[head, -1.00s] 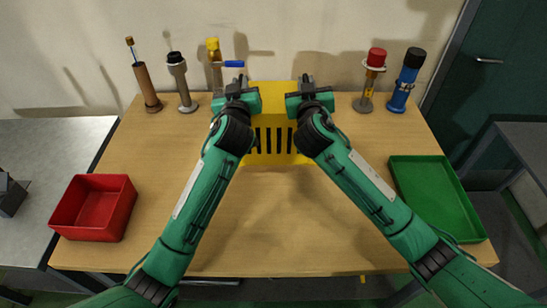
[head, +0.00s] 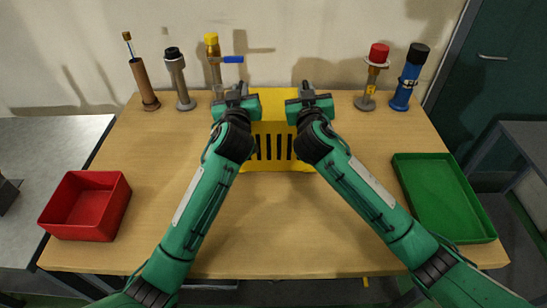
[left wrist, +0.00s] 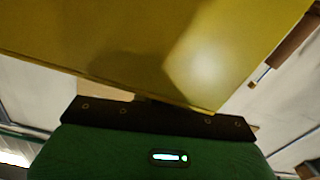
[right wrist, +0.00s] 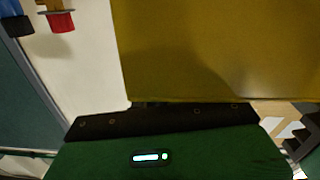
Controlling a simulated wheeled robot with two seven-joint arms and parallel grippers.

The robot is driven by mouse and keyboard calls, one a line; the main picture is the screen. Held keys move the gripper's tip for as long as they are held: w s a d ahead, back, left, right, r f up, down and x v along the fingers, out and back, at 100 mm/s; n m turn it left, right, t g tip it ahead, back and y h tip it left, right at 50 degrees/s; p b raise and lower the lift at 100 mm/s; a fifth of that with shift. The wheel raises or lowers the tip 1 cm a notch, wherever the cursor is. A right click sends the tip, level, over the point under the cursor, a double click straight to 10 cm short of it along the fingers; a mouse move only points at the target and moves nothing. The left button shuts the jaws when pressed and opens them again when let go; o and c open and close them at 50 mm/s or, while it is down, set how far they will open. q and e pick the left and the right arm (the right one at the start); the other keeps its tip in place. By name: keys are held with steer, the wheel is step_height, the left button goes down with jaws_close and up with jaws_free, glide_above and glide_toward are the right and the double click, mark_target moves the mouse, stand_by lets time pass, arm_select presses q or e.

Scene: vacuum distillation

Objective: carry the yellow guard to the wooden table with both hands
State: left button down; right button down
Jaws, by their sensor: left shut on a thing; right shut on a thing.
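The yellow guard (head: 273,105) has a slotted front and is at the back middle of the wooden table (head: 285,225) in the head view. My left gripper (head: 236,95) is shut on its left side, and my right gripper (head: 307,95) is shut on its right side. The guard's yellow panel fills the upper part of the left wrist view (left wrist: 160,45) and of the right wrist view (right wrist: 220,50). My grippers hide parts of its sides. I cannot tell whether its lower edge touches the table.
A brown tube (head: 144,85), a grey fitting (head: 180,80) and a yellow-capped valve (head: 214,70) stand back left. A red-capped fitting (head: 371,80) and a blue one (head: 406,85) stand back right. A red bin (head: 85,225) and green tray (head: 445,200) flank clear front tabletop.

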arm_select(q)
steer(key=shift+a+f, duration=0.1)
steer(key=shift+a, duration=0.05)
arm_select(e)
steer(key=shift+f, duration=0.35)
arm_select(q)
steer(key=c, duration=1.5)
jaws_free()
steer(key=shift+c, duration=0.2)
arm_select(e)
steer(key=c, duration=1.5)
jaws_free()
steer(key=shift+r, duration=0.1)
steer(key=shift+c, duration=0.2)
arm_select(q)
steer(key=shift+o, duration=0.7)
arm_select(e)
steer(key=shift+o, duration=0.7)
steer(key=shift+s+r, duration=0.1)
arm_select(q)
steer(key=shift+s, duration=0.1)
steer(key=s, duration=1.2)
arm_select(e)
steer(key=s, duration=1.2)
